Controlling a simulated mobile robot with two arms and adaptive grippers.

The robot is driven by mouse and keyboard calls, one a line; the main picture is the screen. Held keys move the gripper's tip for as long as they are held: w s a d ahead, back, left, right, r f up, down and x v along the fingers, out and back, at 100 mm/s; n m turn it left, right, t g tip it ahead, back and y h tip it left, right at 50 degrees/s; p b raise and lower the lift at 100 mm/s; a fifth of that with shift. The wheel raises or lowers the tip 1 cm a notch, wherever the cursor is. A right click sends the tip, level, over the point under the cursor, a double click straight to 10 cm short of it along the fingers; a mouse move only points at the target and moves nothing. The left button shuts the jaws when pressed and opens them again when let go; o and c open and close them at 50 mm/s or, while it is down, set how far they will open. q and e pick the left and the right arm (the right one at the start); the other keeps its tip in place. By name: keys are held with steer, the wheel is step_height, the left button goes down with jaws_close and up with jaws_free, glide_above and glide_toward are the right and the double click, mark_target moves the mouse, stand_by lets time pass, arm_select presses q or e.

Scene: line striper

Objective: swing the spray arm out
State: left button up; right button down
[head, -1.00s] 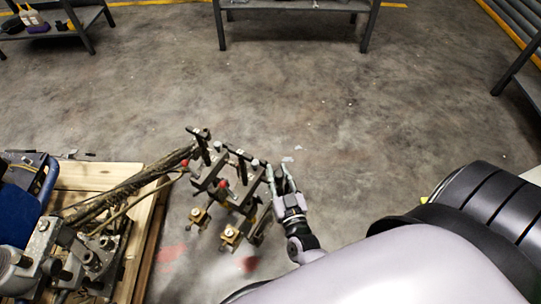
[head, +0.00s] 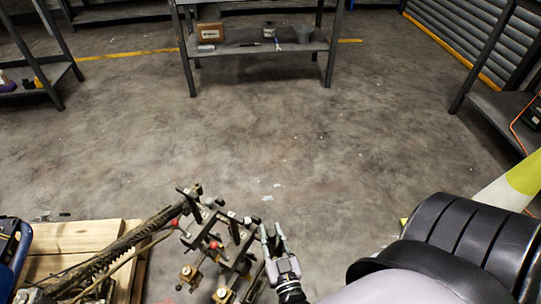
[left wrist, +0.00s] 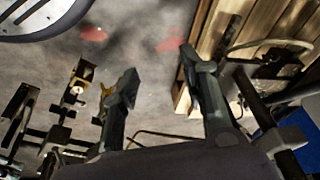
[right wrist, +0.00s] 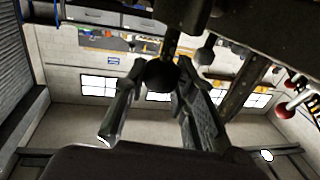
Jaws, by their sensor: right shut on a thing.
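The spray arm (head: 238,234), a metal frame of bars and clamps with red knobs and brass-coloured fittings, stands out over the floor at bottom centre of the head view. A ribbed bar (head: 150,236) runs from it to the left. My right gripper (head: 270,232) is at the frame's right end. In the right wrist view its fingers (right wrist: 158,100) are shut on a dark round knob (right wrist: 162,75) of the spray arm. My left gripper (left wrist: 165,85) shows only in the left wrist view, open and empty, with brass fittings (left wrist: 75,90) to its left.
A wooden pallet (head: 90,232) lies at bottom left. A grey shelf table (head: 262,45) stands at the back, with other shelving at left (head: 40,80) and right (head: 500,112). The middle concrete floor (head: 270,140) is clear.

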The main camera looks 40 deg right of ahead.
steer(key=shift+s+f, duration=0.25)
steer(key=shift+s, duration=0.05)
steer(key=c, duration=1.7)
jaws_free()
steer(key=shift+o, duration=1.4)
steer(key=shift+s+r, duration=0.1)
steer(key=shift+r, duration=0.05)
steer(key=shift+o, duration=0.5)
steer(key=shift+a, duration=0.1)
steer(key=v, duration=1.1)
steer(key=shift+s+a, duration=0.2)
steer(key=shift+s, duration=0.15)
